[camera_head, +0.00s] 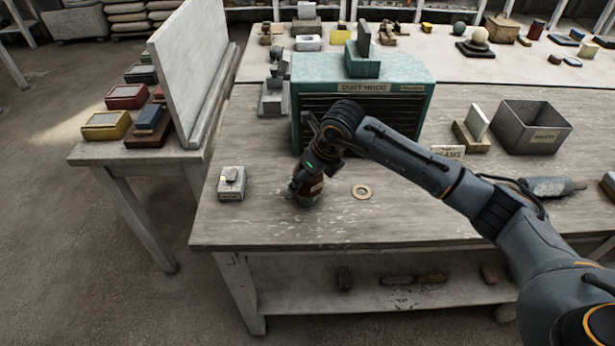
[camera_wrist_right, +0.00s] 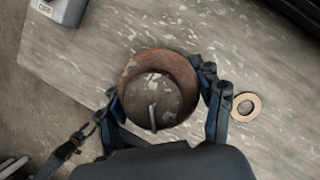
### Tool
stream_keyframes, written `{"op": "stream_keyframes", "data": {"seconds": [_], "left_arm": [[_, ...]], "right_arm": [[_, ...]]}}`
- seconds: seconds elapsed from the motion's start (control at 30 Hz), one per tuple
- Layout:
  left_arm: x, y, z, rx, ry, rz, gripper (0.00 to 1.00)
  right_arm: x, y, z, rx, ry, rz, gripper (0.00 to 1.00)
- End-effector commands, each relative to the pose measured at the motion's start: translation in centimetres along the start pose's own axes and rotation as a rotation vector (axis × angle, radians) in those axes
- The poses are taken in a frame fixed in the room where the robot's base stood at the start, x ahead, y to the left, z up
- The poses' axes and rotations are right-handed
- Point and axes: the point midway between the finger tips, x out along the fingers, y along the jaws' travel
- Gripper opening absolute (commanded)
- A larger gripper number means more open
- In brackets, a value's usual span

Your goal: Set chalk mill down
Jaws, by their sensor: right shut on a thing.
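The chalk mill is a round, rust-brown pot with a worn dark domed top and a small pale handle. In the wrist view the chalk mill (camera_wrist_right: 152,95) sits between the two fingers of my right gripper (camera_wrist_right: 165,110), which is shut on it. In the head view the chalk mill (camera_head: 308,190) is upright at or just above the worn wooden table (camera_head: 250,228), mostly covered by my right gripper (camera_head: 312,170); I cannot tell whether its base touches. My left gripper is not in view.
A flat tan ring (camera_head: 362,192) lies right of the mill. A small grey box (camera_head: 232,183) stands to its left. The green dust hood (camera_head: 405,70) rises close behind. A grey metal bin (camera_head: 530,125) stands at the right. The table's front strip is clear.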

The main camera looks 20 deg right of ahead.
Motion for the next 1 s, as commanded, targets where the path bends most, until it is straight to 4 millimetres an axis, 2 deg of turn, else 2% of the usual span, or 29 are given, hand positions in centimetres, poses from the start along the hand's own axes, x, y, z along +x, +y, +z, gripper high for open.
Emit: {"op": "stream_keyframes", "data": {"seconds": [0.87, 0.9, 1.0], "left_arm": [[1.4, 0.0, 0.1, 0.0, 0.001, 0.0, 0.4], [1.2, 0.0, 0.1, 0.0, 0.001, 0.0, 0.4], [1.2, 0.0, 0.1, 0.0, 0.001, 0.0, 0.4]], "right_arm": [[1.3, 0.0, -0.5, 0.0, -0.002, 0.0, 0.24], [1.2, 0.0, -0.5, 0.0, -0.002, 0.0, 0.75], [1.2, 0.0, -0.5, 0.0, -0.001, 0.0, 0.93]]}}
